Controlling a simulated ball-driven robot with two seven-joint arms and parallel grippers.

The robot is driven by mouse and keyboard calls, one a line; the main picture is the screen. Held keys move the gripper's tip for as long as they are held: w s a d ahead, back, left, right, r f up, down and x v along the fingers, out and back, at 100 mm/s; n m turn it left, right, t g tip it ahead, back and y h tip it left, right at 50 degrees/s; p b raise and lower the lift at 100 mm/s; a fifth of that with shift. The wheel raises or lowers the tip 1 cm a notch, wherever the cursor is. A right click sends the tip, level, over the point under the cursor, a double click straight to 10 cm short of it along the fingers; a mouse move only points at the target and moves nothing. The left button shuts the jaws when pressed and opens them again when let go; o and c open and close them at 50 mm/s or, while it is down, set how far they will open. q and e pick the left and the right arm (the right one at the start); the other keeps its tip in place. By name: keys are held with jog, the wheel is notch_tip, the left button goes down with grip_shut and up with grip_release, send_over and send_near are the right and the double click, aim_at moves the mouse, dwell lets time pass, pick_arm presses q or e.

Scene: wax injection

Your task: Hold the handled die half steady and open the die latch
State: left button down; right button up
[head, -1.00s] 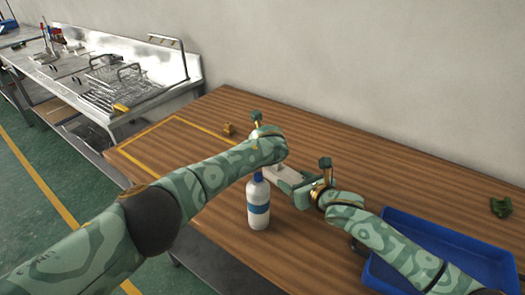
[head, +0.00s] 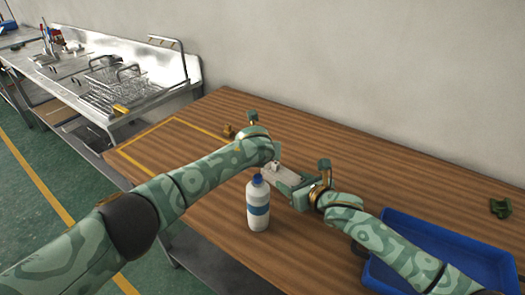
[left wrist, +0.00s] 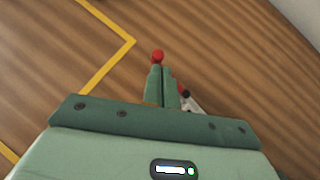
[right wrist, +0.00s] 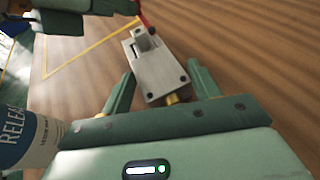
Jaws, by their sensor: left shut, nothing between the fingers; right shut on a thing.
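The metal die (head: 281,173) lies on the wooden table, pale grey with a small raised block on top; it also shows in the right wrist view (right wrist: 153,67). My right gripper (right wrist: 161,68) is shut on the handled die half, a finger on each side, with brass (right wrist: 178,98) showing near its base. A red latch lever (right wrist: 146,15) shows at the die's far end. Its red knob (left wrist: 157,56) is just beyond the fingertips of my left gripper (left wrist: 160,69), which is shut and empty. The left fingers hide part of the lever; I cannot tell whether they touch it.
A white bottle with a blue cap (head: 258,204) stands close in front of the die. A blue tray (head: 455,243) is at the right, under my right arm. A small brass-coloured object (head: 229,131) and a green object (head: 501,208) lie farther off.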

pick_arm(q)
jog(key=shift+s+r, duration=0.35)
jog(key=shift+s, duration=0.35)
pick_arm(e)
jog(key=shift+d+f, duration=0.1)
jog(key=shift+f, duration=0.05)
jog(key=shift+d, duration=0.1)
pick_arm(q)
jog(key=v, duration=0.8)
jog(key=shift+d+r, duration=0.3)
jog(key=shift+d, duration=0.05)
pick_arm(e)
jog(key=o, duration=1.4)
jog(key=shift+w, duration=0.1)
pick_arm(q)
jog(key=shift+s, duration=0.15)
pick_arm(e)
jog(key=shift+o, duration=0.2)
